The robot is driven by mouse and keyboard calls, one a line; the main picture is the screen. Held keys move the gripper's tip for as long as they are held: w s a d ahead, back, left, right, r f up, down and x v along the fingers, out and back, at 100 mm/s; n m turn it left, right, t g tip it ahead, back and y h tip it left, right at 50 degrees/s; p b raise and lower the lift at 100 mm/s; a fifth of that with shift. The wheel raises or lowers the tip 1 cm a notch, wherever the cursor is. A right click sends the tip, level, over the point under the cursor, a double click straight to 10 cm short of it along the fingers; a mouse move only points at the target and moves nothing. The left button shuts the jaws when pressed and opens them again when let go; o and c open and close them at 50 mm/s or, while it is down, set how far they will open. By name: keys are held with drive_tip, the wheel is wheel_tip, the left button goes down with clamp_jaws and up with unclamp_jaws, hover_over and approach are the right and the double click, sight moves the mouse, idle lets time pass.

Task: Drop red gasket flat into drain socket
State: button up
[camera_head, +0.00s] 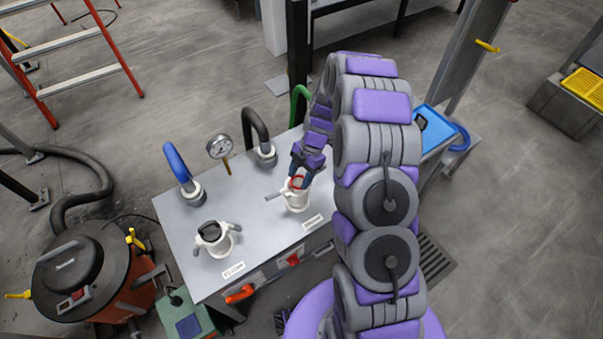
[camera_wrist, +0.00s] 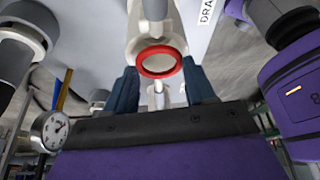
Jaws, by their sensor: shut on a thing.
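The red gasket (camera_head: 297,182) is a thin ring at the mouth of the white socket (camera_head: 297,201) on the right of the metal bench. In the wrist view the gasket (camera_wrist: 160,74) shows as a red ring in front of the white socket (camera_wrist: 152,28), with a label starting "DRA" beside it. My gripper (camera_head: 303,174) reaches down over this socket. I cannot tell whether the gasket touches the socket or lies exactly flat.
A second white socket (camera_head: 215,239) with a dark top stands left on the bench (camera_head: 262,216). A pressure gauge (camera_head: 220,147), a blue hose (camera_head: 178,163) and a black hose (camera_head: 256,128) rise behind. A side handle (camera_head: 275,196) sticks out left of the right socket.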

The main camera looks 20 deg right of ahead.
drive_tip(key=shift+a, duration=0.65)
drive_tip(key=shift+d+b, duration=0.6)
drive_tip(key=shift+d, duration=0.3)
drive_tip(key=shift+a, duration=0.5)
drive_tip(key=shift+d, duration=0.4)
drive_tip(key=shift+b, duration=0.35)
drive_tip(key=shift+a, duration=0.35)
drive_tip(key=shift+d, duration=0.2)
